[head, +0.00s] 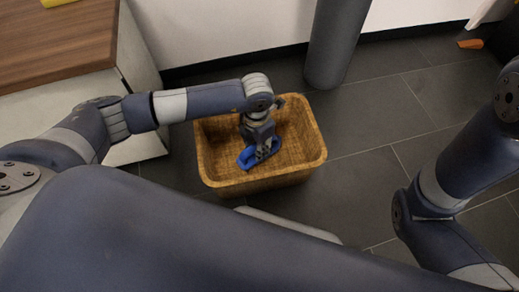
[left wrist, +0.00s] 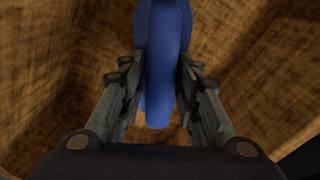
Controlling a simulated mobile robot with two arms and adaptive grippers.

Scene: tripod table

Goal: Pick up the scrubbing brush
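The scrubbing brush (head: 246,158) is blue and lies in the brown basket (head: 210,165), low inside it. My left gripper (head: 263,152) reaches down into the basket at the brush. In the left wrist view the blue brush (left wrist: 169,60) runs between the two fingers of my left gripper (left wrist: 160,75). The fingertips are very close to its sides. I cannot tell whether they touch or grip it. My right gripper is out of view; only part of my right arm shows.
The basket's walls surround my left gripper closely. A wooden-topped cabinet (head: 60,35) stands at the upper left. A dark grey column (head: 337,40) stands behind the basket. An orange object (head: 470,44) lies on the floor at the far right. The tiled floor right of the basket is clear.

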